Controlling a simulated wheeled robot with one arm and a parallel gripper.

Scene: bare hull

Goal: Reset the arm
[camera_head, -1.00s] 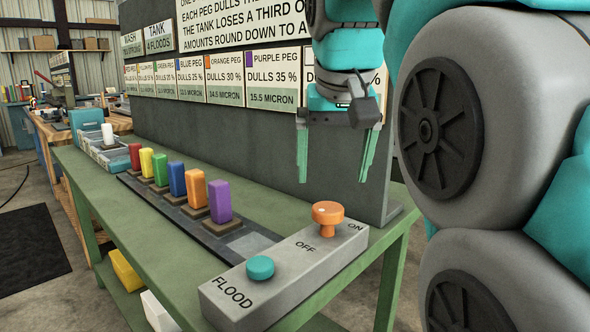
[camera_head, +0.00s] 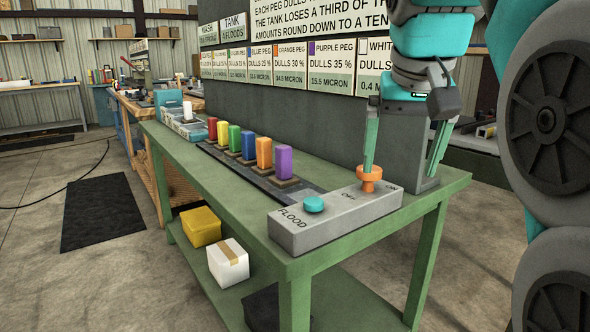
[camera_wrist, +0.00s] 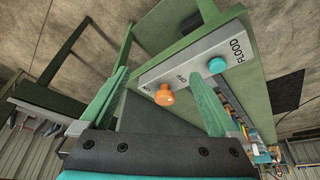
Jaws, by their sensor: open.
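My gripper (camera_head: 404,150) is open and empty, fingers pointing down, at the right end of the green bench (camera_head: 440,182). In the head view its left green finger overlaps the orange knob (camera_head: 370,174) on the grey FLOOD box (camera_head: 335,222); I cannot tell whether they touch. In the wrist view the two green fingers (camera_wrist: 156,105) stand wide apart, with the orange knob (camera_wrist: 164,96) showing between them. A teal button (camera_head: 314,204) is on the same box. My arm comes in from the upper right.
Coloured pegs, including a purple one (camera_head: 284,161), stand in a row on a dark rail. A white peg (camera_head: 187,110) stands farther back. A grey sign panel (camera_head: 300,125) rises behind the bench. Floor at left is mostly clear.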

